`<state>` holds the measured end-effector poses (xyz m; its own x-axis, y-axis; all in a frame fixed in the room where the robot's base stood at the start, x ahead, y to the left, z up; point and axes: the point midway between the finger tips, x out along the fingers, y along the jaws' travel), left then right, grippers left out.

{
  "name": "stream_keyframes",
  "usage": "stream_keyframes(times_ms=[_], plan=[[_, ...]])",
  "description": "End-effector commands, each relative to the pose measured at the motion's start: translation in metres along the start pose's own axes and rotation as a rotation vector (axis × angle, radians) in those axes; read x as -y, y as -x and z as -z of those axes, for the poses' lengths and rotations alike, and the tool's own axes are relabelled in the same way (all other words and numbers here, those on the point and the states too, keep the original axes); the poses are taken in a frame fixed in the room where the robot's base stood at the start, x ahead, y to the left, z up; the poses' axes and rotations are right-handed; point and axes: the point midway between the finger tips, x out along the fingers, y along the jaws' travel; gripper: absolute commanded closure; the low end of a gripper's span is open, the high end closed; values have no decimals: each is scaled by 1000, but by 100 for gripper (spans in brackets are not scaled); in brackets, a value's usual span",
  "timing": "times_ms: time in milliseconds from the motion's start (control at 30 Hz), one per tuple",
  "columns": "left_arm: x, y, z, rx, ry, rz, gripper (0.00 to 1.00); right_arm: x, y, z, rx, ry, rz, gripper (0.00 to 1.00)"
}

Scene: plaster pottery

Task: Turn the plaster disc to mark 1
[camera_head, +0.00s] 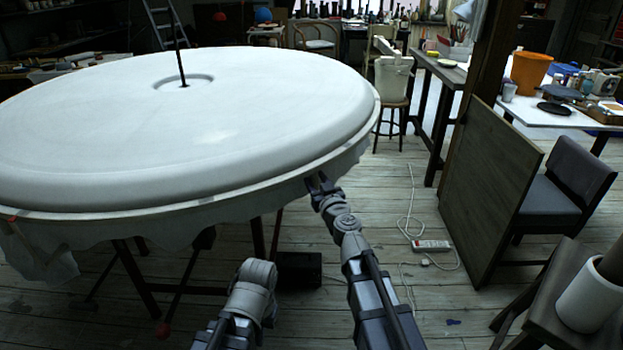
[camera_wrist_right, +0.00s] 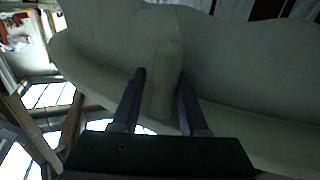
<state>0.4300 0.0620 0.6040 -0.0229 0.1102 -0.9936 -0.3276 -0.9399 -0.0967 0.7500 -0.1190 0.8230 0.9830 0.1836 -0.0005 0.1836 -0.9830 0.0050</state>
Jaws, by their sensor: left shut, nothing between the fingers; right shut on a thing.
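The plaster disc (camera_head: 220,130) is a large, white, round slab with a rounded rim, on a round stand at the left of the head view. A thin dark rod stands at its centre hollow. No numbered mark can be read. My right gripper (camera_head: 318,184) is at the near right edge, just under the rim. In the right wrist view its fingers (camera_wrist_right: 160,105) are on both sides of a pale peg (camera_wrist_right: 165,75) below the rim, shut on it. My left arm's wrist end (camera_head: 258,280) is low in the head view, apart from the disc; its gripper is shut and empty, its fingers hard to make out.
Pale cloth (camera_head: 45,250) hangs under the disc's edge over dark stand legs. A power strip (camera_head: 431,245) with a white cable lies on the plank floor at the right. A wooden panel (camera_head: 490,190) and a dark chair (camera_head: 565,190) stand further right.

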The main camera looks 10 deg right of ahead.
Motion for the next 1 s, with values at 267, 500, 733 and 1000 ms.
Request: stream_keyframes(times_ms=[267,500,733,1000], plan=[[0,0,0,0,0,0,100,1,2,0,0,-1,1,38],[0,0,0,0,0,0,100,3,2,0,0,-3,7,38],[0,0,0,0,0,0,100,6,3,0,0,-4,12,38],[0,0,0,0,0,0,100,6,2,0,0,-4,12,38]])
